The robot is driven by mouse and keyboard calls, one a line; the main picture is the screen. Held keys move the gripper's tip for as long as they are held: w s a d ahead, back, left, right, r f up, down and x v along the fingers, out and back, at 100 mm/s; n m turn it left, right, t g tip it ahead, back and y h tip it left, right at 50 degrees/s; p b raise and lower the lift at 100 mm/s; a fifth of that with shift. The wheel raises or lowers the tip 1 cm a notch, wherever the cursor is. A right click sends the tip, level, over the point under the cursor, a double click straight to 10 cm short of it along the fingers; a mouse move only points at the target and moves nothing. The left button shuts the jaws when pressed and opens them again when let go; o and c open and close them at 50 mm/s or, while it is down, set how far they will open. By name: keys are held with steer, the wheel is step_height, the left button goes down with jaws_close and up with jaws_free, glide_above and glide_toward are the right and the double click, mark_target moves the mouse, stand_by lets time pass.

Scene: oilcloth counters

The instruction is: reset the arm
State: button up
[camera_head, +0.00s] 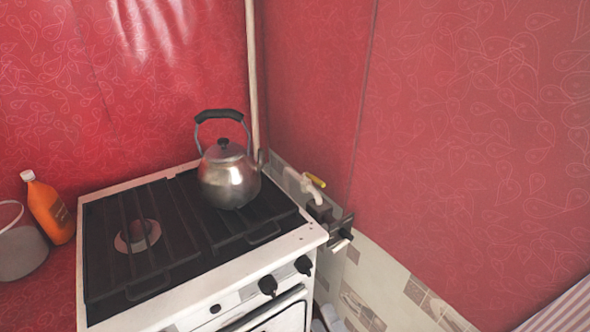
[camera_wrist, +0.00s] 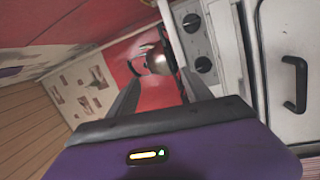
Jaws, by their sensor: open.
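My gripper (camera_wrist: 152,55) shows in the wrist view, with its two grey fingers spread apart and nothing held between them. The fingers point towards the corner beside the stove. The metal kettle (camera_wrist: 160,63) shows beyond the fingertips, apart from them. In the head view the kettle (camera_head: 229,180) stands upright on the back right of the stove's black grate, its dark handle raised. I cannot make out my gripper clearly in the head view.
The white stove (camera_head: 205,298) has knobs and an oven handle along its front; its knobs (camera_wrist: 192,23) are close to the fingers in the wrist view. A gas pipe with a yellow valve (camera_head: 316,181) is right of it. An orange bottle (camera_head: 50,210) and a pot (camera_head: 20,250) stand left.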

steer(key=s+d+r+m+g+h, duration=0.1)
steer(key=s+d+m+h, duration=0.1)
steer(key=s+d+m, duration=0.2)
steer(key=s+d+r+m+g+h, duration=0.1)
steer(key=s+d+m, duration=0.4)
steer(key=s+m, duration=0.5)
steer(key=s+d+r+m+g+h, duration=0.1)
steer(key=s+d+m+h, duration=0.3)
steer(key=s, duration=1)
steer(key=d+r+m, duration=0.1)
steer(key=m, duration=0.1)
steer(key=shift+r+m+h, duration=0.3)
steer(key=shift+m+h, duration=0.1)
